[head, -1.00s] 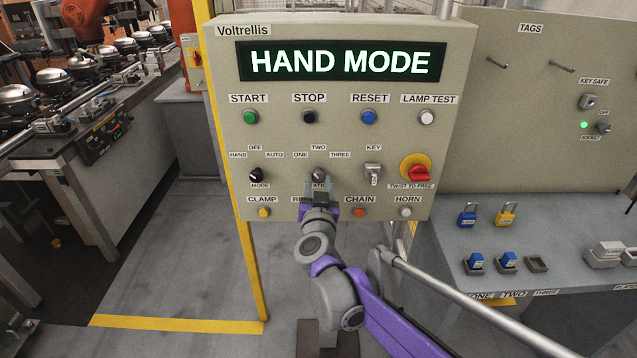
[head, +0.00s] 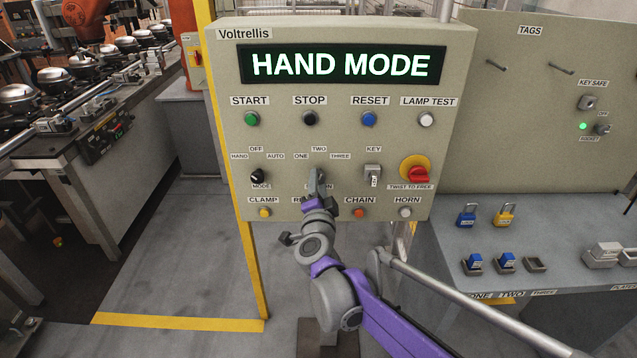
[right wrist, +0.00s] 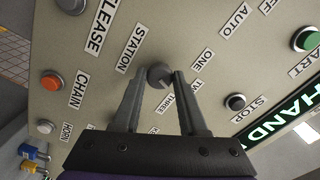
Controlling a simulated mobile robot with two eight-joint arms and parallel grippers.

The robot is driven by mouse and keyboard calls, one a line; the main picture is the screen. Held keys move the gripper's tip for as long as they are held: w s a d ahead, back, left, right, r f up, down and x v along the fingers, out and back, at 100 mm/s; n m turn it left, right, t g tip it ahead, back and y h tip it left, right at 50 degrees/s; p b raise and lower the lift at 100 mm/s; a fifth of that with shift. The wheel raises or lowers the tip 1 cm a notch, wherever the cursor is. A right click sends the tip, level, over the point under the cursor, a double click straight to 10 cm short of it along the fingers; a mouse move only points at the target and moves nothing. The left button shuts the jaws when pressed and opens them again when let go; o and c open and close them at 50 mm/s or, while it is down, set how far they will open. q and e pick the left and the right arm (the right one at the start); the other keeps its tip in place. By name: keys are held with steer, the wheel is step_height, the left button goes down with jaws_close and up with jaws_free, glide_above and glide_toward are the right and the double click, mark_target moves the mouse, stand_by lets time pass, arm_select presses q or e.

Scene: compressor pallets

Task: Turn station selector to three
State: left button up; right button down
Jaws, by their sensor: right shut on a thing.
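The station selector is a dark round knob (right wrist: 159,73) on the grey-green control panel (head: 450,60), below the ONE, TWO and THREE labels. In the right wrist view, my right gripper (right wrist: 160,76) has one finger on each side of the knob and is shut on it. A pale mark shows on the knob, but I cannot tell for sure which label it points at. In the head view my right gripper (head: 317,176) covers most of the knob and part of the STATION label. My left gripper is not in view.
The display (head: 342,64) reads HAND MODE. The mode knob (head: 257,175) is left of the selector; the key switch (head: 373,174) and red twist-to-free button (head: 417,171) are right. Coloured push buttons sit above and below. A grey bench (head: 560,235) stands at right.

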steer(key=m, duration=0.5)
steer(key=shift+p, duration=0.35)
stand_by(0.4)
steer(key=shift+c, duration=2.2)
jaws_free()
steer(key=shift+s, duration=0.1)
steer(key=s, duration=1)
steer(key=shift+s, duration=0.35)
steer(key=shift+r, duration=0.1)
